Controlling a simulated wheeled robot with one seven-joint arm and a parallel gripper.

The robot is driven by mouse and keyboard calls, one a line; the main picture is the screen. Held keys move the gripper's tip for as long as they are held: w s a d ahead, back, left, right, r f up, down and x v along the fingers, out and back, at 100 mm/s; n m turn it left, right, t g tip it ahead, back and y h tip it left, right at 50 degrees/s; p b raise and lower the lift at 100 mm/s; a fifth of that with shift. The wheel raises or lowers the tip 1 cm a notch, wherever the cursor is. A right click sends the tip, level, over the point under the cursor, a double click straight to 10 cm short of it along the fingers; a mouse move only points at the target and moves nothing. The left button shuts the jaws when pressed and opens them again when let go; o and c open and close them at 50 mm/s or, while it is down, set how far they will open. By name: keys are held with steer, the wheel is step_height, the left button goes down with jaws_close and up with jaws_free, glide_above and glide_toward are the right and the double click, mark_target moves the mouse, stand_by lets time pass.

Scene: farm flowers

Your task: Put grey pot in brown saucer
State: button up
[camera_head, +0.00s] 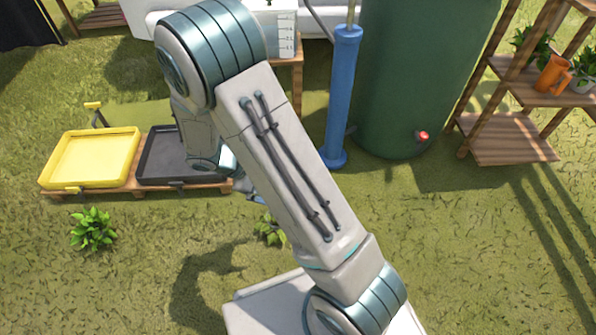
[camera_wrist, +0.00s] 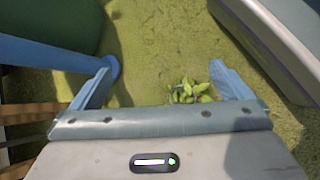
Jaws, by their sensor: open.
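I cannot make out the grey pot or the brown saucer for certain in either view. A small pale pot with a plant (camera_head: 583,84) stands on the wooden shelf at the far right of the head view; I cannot tell whether it is the grey pot. My gripper (camera_wrist: 165,84) is open in the wrist view, its two blue fingers wide apart with nothing held. A leafy green plant (camera_wrist: 189,92) on the grass shows beyond and between the fingers. In the head view my arm hides most of the gripper.
A yellow tray (camera_head: 95,158) and a black tray (camera_head: 165,160) sit on a low wooden pallet at left. A blue post (camera_head: 342,95) and a green barrel (camera_head: 410,80) stand behind my arm. The wooden shelf (camera_head: 500,140) is at right. Open grass lies in front.

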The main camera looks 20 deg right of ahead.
steer(key=s+d+r+m+t+y, duration=0.1)
steer(key=s+r+m+y, duration=0.3)
steer(key=r, duration=0.5)
steer(key=s+r+m+t+y, duration=0.1)
steer(key=s+r+m+y, duration=0.3)
steer(key=s+r, duration=0.5)
steer(key=shift+d+m+y, duration=0.3)
steer(key=shift+d+m, duration=0.1)
steer(key=shift+m, duration=0.7)
